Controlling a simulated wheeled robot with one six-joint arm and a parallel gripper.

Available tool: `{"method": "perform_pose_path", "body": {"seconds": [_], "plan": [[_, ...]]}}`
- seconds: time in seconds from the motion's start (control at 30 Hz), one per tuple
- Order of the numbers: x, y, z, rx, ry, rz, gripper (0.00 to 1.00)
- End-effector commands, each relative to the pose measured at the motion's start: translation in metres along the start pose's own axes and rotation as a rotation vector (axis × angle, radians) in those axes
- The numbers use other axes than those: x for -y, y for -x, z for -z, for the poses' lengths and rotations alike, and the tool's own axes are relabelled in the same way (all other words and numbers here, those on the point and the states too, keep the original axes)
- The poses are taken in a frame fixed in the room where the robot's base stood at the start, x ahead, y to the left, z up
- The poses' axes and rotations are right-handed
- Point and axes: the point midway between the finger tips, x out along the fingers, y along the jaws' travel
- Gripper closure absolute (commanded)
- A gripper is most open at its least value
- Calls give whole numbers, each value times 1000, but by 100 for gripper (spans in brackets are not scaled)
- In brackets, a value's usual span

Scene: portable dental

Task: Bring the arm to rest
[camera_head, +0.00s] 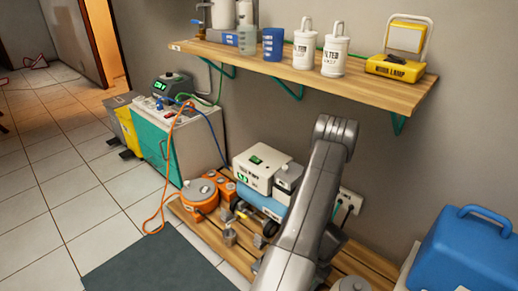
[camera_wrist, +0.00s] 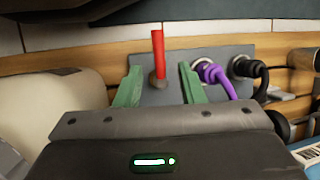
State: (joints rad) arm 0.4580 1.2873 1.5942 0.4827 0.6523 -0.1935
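My gripper (camera_wrist: 160,78) shows in the wrist view with its two green fingers apart. A red lever (camera_wrist: 158,52) on a round pivot stands upright between and beyond the fingertips, with a visible gap on each side. The lever sits on a grey plate (camera_wrist: 225,52). Nothing is held between the fingers. In the head view my grey arm reaches over the low wooden pallet in front of the wall, and my gripper cannot be made out there.
A purple plug (camera_wrist: 212,75) and a black plug (camera_wrist: 248,70) sit right of the lever. A wooden shelf (camera_head: 290,66) with jars and a yellow lamp (camera_head: 400,48) hangs above my arm. A blue case (camera_head: 465,250) stands at right. Tiled floor at left is open.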

Motion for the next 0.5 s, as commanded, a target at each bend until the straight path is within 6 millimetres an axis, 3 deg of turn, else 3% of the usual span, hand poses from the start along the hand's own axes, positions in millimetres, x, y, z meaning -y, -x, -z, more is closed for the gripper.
{"method": "perform_pose_path", "body": {"seconds": [0.03, 0.17, 0.5], "plan": [[-1, -15, 1, 4, 0, -1, 64], [-1, -41, 1, 3, -1, -1, 64], [-6, -35, 1, 56, 260, -108, 64]]}}
